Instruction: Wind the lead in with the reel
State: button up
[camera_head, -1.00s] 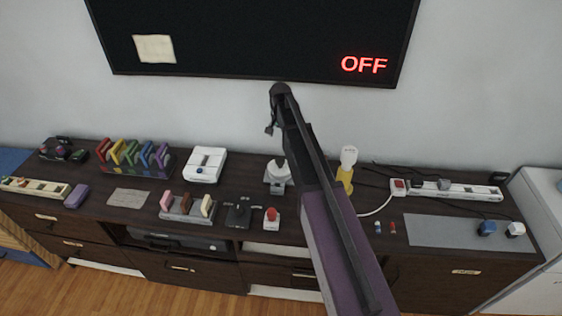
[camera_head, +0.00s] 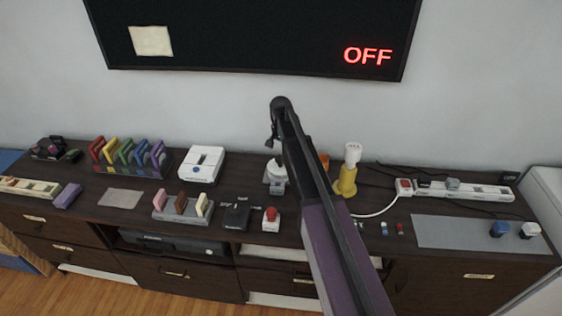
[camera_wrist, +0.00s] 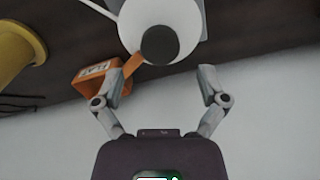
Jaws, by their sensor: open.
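A white round-bodied device with a dark round knob (camera_wrist: 160,44) fills the top middle of the wrist view. It looks like the reel, and a white device (camera_head: 275,173) left of my arm in the head view seems to be the same one. My gripper (camera_wrist: 162,74) is open, its two fingers apart just below the knob in the wrist view, with nothing between them. I cannot tell whether it touches the device. A white lead (camera_head: 377,210) curves from near the yellow stand to the power strip. Its link to the reel is not clear.
A labelled orange block (camera_wrist: 94,76) is close beside the left finger. A yellow stand with a white top (camera_head: 347,180) is right of my arm, near a power strip (camera_head: 460,188). A red button (camera_head: 270,214) and several coloured holders (camera_head: 128,157) stand left. A grey mat (camera_head: 460,232) lies right.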

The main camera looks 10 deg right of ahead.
aim_at(281, 157)
jog(key=shift+f+b, duration=1.5)
jog(key=shift+f, duration=0.3)
grip_shut()
jog(key=shift+d, duration=0.25)
